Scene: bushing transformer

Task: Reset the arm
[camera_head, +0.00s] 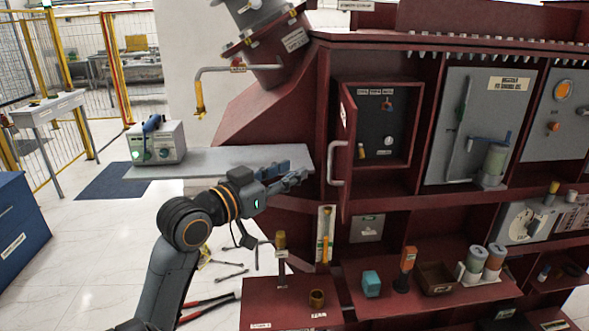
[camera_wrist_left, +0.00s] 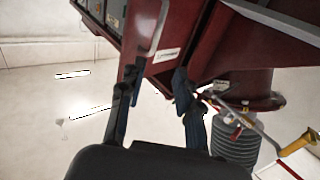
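My left arm comes in from the lower left in the head view. Its dark gripper (camera_head: 291,173) is in front of the grey shelf and left of the open red cabinet door. Its two fingers are apart with nothing between them. In the left wrist view the blue-black fingers (camera_wrist_left: 155,82) also stand apart, with the dark red transformer body (camera_wrist_left: 205,50) behind them. I cannot tell how close they are to it. My right arm and gripper are not in view.
A red cabinet door (camera_head: 347,150) with a white handle stands open near the gripper. The grey shelf (camera_head: 205,163) carries a white instrument box (camera_head: 157,143). A red lower shelf (camera_head: 330,290) holds small parts. Tools lie on the floor (camera_head: 110,240), which is otherwise mostly clear at left.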

